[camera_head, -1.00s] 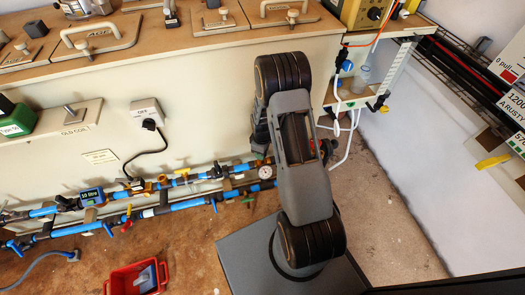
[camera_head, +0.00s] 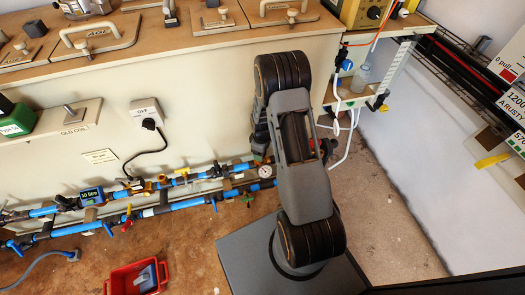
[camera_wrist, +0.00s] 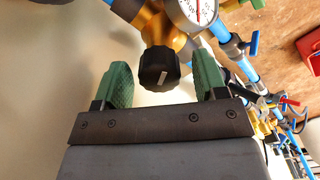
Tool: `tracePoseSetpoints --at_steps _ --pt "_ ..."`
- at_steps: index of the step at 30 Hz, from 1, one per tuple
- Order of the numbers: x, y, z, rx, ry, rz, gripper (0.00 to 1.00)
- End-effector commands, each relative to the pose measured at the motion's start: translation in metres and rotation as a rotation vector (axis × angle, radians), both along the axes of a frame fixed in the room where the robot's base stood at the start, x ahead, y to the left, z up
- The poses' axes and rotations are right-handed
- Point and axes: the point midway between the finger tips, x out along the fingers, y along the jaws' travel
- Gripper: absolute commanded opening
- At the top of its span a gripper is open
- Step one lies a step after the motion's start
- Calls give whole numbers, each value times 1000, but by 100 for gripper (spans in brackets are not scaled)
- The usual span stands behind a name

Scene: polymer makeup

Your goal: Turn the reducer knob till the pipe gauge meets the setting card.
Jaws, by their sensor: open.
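The black reducer knob (camera_wrist: 159,69) has a pale pointer mark and sits on a brass reducer body (camera_wrist: 154,27) in the wrist view. My gripper (camera_wrist: 161,82) is open, with a green finger pad on each side of the knob and a visible gap to each. The white pipe gauge (camera_wrist: 197,10) is partly cut off at the top, with a red needle showing. The gauge also shows small in the head view (camera_head: 266,171), its reading too small to tell. The knob is hidden behind my arm there. A small card (camera_head: 100,156) is on the cabinet front; I cannot tell whether it is the setting card.
Blue pipes with several coloured valves (camera_head: 125,217) run low along the cabinet (camera_head: 215,95). A red bin (camera_head: 137,278) stands on the brown floor. A white hose (camera_head: 349,145) hangs right of my arm.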

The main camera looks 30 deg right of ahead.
Motion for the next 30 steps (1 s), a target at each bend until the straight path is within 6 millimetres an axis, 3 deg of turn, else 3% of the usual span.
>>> tracePoseSetpoints --at_steps 5,18,24,30 --pt "1 0 22 0 -3 0 65" --pt "0 0 108 -1 -2 0 65" --pt "0 0 130 0 0 0 65" --pt "-1 0 137 0 1 0 65"
